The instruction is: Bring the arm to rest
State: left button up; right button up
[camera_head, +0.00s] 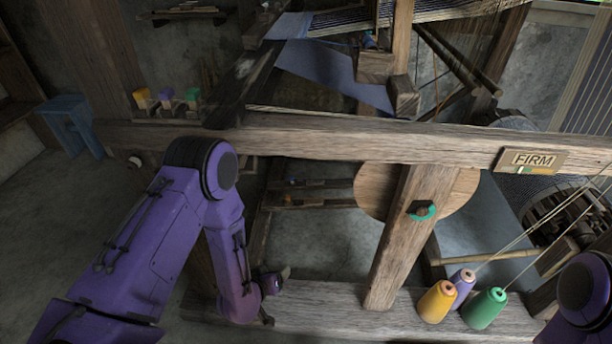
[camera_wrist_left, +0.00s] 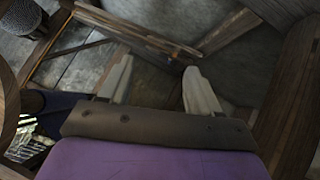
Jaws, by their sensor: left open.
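My purple left arm (camera_head: 165,235) comes in from the lower left, bends at a dark-ringed joint in front of the loom's horizontal beam (camera_head: 330,137), and hangs down. My left gripper (camera_head: 275,281) is low, close to the loom's bottom beam (camera_head: 340,303); it is small and partly hidden there. In the left wrist view the left gripper (camera_wrist_left: 160,78) has two pale fingers standing wide apart with nothing between them. Wooden loom bars (camera_wrist_left: 150,38) lie beyond the fingers. A purple joint of my right arm shows at the lower right edge; the right gripper is out of the picture.
Yellow (camera_head: 437,302), lilac (camera_head: 463,284) and green (camera_head: 485,308) thread cones stand on the bottom beam. A wooden disc (camera_head: 375,190) sits behind an upright post (camera_head: 400,235). A "FIRM" plate (camera_head: 531,160) is on the beam. A blue stool (camera_head: 70,120) stands left; floor there is clear.

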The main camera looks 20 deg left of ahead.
pick_arm(q)
jog(key=s+a+f+g+y, duration=0.1)
jog(key=s+g, duration=0.1)
jog(key=s, duration=0.6)
jog(key=s+a+n+g+y, duration=0.1)
jog(key=s+a+g, duration=0.15)
jog(key=s, duration=0.45)
jog(key=s+a+f+g+y, duration=0.1)
jog(key=s+g, duration=0.2)
jog(key=s, duration=0.5)
notch_tip(320, 180, up, 14)
jog(key=p, duration=1.4)
jog(key=shift+w+r+t+p, duration=0.25)
jog(key=shift+w+t+p, duration=0.05)
jog(key=shift+t+p, duration=0.1)
jog(key=shift+d, duration=0.15)
